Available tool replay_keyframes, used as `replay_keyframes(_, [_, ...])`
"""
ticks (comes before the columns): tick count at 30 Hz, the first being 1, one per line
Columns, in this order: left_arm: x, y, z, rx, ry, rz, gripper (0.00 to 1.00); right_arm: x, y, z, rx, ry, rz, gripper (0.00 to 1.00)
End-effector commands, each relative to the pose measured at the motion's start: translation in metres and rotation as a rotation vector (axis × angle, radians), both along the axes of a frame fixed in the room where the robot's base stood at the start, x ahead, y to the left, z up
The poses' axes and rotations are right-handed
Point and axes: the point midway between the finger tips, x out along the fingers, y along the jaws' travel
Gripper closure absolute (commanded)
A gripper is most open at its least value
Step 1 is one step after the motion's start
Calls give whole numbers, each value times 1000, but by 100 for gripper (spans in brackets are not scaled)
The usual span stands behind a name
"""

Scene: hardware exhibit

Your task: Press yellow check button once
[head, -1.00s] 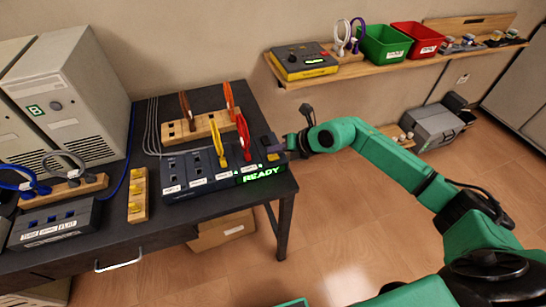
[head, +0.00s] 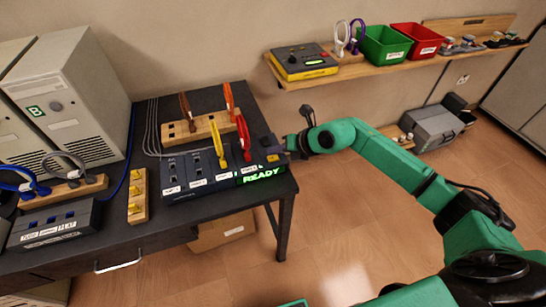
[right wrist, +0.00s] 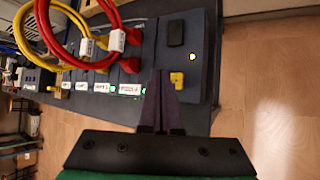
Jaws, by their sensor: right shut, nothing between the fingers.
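The yellow check button (right wrist: 177,79) sits on the dark panel at the right end of the port box (head: 205,180). It also shows in the head view (head: 272,157). My right gripper (right wrist: 162,74) is shut and empty, its dark fingertips just left of the button in the right wrist view. I cannot tell whether they touch the button or panel. In the head view the right gripper (head: 286,147) reaches the box's right end from the right. A green READY display (head: 264,173) is lit on the box front. My left gripper is not in view.
Red (head: 242,136) and yellow (head: 218,143) cables loop up from the box close to my right gripper. A wooden cable rack (head: 200,127) stands behind it. A small light (right wrist: 192,57) glows near the button. Open floor lies right of the desk.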

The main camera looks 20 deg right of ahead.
Motion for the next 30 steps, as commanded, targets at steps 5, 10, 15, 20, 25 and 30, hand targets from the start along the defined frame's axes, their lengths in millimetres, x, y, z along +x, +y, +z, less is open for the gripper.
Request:
replay_keyframes(5, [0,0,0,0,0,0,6,0,0,0,0,0,0,100])
replay_keyframes(10, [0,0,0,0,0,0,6,0,0,0,0,0,0,100])
replay_keyframes(15, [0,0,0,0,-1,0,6,0,0,0,0,0,0,100])
replay_keyframes(20, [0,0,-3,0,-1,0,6,0,0,-3,0,0,0,100])
replay_keyframes(25, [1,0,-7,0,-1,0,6,0,0,-9,0,0,0,100])
replay_keyframes(30, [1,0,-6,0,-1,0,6,0,0,-8,0,0,0,100])
